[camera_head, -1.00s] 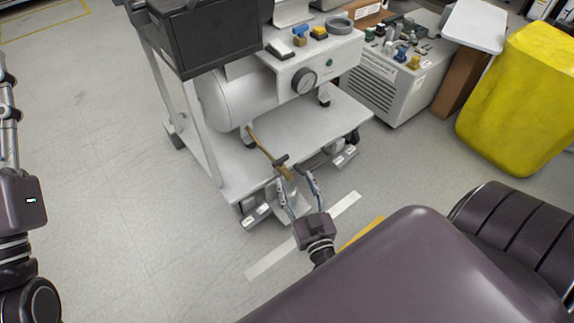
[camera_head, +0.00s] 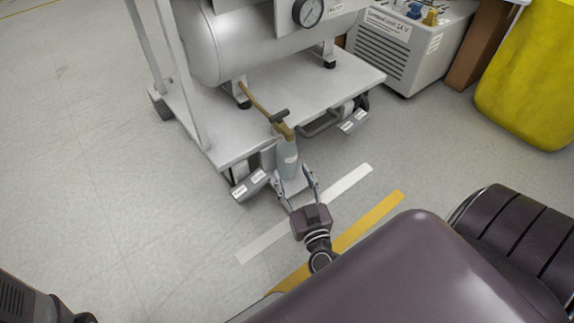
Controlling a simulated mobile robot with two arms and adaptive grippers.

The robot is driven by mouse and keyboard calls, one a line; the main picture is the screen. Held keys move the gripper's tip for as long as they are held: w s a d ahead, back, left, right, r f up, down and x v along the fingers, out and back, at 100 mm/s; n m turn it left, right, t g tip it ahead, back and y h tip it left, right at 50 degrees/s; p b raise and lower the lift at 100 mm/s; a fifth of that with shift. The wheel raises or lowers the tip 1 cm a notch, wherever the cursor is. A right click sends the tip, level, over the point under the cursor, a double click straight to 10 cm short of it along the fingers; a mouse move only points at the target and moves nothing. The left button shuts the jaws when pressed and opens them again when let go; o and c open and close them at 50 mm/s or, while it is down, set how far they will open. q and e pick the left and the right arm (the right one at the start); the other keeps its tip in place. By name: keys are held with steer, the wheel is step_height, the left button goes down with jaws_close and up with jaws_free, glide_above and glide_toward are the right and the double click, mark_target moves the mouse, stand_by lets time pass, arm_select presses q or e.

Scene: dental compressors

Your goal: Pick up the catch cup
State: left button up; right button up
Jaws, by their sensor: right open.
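The catch cup (camera_head: 288,160) is a translucent blue-grey cup below the brass drain valve (camera_head: 284,130) at the front edge of the compressor cart. It looks upright, with its top close under the valve. My right gripper (camera_head: 292,180) is open in front of the cup, fingers pointing toward it. The fingertips are near the cup's lower part, and I cannot tell whether they touch it. My left gripper is out of view.
The cart's white lower deck (camera_head: 310,95) carries the compressor tank (camera_head: 250,45) and pipe. White tape (camera_head: 345,182) and yellow tape (camera_head: 375,215) cross the floor. A yellow bin (camera_head: 530,80) stands right.

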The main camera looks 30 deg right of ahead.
mark_target(290, 167)
steer(key=b+x, duration=0.1)
steer(key=x, duration=0.3)
steer(key=shift+d+b, duration=0.1)
steer(key=shift+b, duration=0.2)
steer(key=shift+w+d, duration=0.15)
steer(key=shift+w, duration=0.3)
steer(key=shift+r, duration=0.1)
steer(key=c, duration=0.9)
